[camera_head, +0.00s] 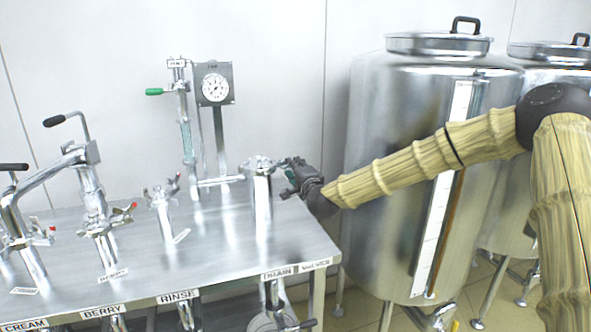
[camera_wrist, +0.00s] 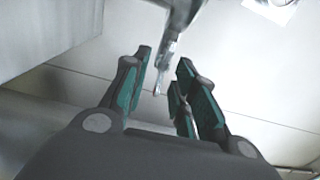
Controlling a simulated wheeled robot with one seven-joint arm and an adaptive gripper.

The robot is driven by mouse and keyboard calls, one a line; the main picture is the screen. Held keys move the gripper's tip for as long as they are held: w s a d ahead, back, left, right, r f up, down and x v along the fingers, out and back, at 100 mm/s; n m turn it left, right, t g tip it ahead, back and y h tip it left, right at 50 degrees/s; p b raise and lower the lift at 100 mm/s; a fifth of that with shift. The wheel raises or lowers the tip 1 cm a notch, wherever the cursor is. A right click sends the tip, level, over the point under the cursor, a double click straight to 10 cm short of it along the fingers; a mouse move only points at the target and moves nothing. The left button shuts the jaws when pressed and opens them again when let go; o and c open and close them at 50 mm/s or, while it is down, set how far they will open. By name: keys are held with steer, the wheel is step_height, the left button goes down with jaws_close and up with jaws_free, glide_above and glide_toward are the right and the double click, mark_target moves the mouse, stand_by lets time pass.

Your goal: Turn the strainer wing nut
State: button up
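The strainer (camera_head: 261,208) is an upright shiny metal cylinder near the right end of the steel table. Small metal fittings sit around its top, and the wing nut cannot be clearly picked out there in the head view. My gripper (camera_head: 291,173) is at the right side of the strainer's top, coming in from the right. In the wrist view my gripper (camera_wrist: 164,72) is open, with two dark fingers with green pads. A thin metal part (camera_wrist: 166,62), possibly the wing nut or its bolt, hangs down between the fingertips. I see a gap on each side of it.
The steel table (camera_head: 220,245) carries labelled valves, including a rinse valve (camera_head: 163,208) and a berry tap (camera_head: 97,215). A gauge (camera_head: 214,87) and a green-handled valve (camera_head: 181,105) rise behind. A large steel tank (camera_head: 385,130) stands at the right, behind my arm.

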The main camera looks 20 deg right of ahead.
steer(key=shift+a, duration=0.15)
steer(key=s, duration=1.2)
steer(key=shift+d, duration=0.25)
